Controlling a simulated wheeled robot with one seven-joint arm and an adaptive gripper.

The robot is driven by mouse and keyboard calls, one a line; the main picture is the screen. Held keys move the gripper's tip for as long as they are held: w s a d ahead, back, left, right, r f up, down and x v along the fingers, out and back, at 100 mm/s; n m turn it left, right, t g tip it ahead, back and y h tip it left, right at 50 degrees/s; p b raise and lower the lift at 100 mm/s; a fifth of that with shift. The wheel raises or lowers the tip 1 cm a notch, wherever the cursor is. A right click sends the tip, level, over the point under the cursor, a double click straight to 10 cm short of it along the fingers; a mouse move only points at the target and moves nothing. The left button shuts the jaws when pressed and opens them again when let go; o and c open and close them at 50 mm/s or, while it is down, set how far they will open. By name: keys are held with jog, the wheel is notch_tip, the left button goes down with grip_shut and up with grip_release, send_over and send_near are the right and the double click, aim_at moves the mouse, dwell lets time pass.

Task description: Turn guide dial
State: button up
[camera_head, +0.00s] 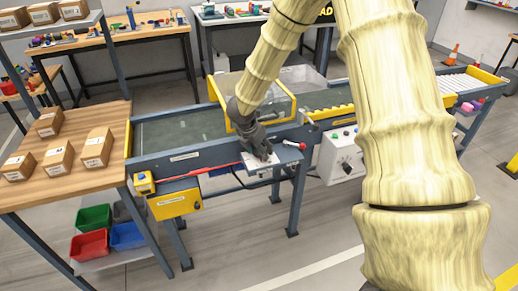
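My gripper (264,155), dark grey, reaches down from my arm to a small shelf on the near side of the conveyor (175,133). Its fingers are at a white plate (257,167) on that shelf and hide most of it. I cannot tell whether a dial sits under the fingers, whether they touch anything, or how far they are open. A white control box (335,155) to the right carries a black knob (346,167) and small coloured buttons. No label in view lets me tell which control is the guide dial.
A wooden table (50,190) with cardboard boxes is at left. Coloured bins (90,244) sit below. The floor in front is clear.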

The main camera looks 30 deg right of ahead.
jog(key=shift+c, duration=0.5)
jog(key=c, duration=0.6)
jog(key=shift+c, duration=0.2)
